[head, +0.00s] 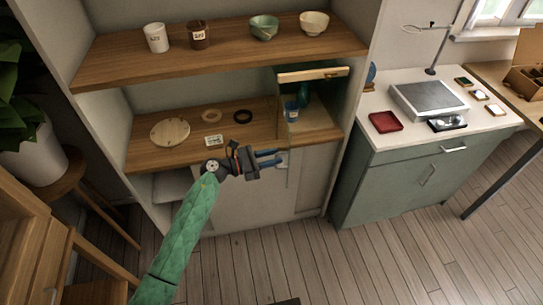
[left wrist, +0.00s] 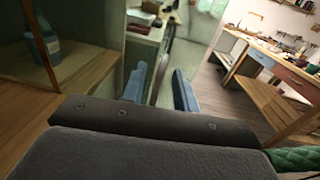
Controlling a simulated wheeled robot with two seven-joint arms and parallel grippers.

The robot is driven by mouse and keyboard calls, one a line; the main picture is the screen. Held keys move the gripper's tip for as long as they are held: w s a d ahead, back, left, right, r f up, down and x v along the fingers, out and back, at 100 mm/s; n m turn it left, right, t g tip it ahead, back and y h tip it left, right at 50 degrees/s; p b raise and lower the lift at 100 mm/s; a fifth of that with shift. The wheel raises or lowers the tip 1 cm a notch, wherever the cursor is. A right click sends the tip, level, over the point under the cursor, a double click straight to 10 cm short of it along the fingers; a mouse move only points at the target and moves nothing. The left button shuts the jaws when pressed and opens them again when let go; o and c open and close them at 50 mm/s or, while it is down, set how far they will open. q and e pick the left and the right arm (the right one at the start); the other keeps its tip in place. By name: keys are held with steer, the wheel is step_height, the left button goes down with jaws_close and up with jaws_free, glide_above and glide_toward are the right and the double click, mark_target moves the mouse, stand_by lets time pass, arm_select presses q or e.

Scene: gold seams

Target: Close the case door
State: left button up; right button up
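The glass case (head: 313,75) stands at the right end of the lower shelf, with a pale wooden top bar. Its clear glass door (head: 284,125) appears swung out toward me, its lower part reaching past the shelf's front edge. A blue container (head: 291,111) and a teal vase (head: 303,95) are inside. My left gripper (head: 279,157) is open, with blue fingers pointing right at the door's lower part. In the left wrist view the two fingers (left wrist: 160,88) are apart, with a thin upright edge seen between them; contact cannot be told. My right gripper is out of view.
Cups and bowls stand on the upper shelf (head: 130,68). A green cabinet (head: 400,190) is at right. The floor in front is clear.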

arm_select(q)
jaws_close()
steer(key=shift+d, duration=0.1)
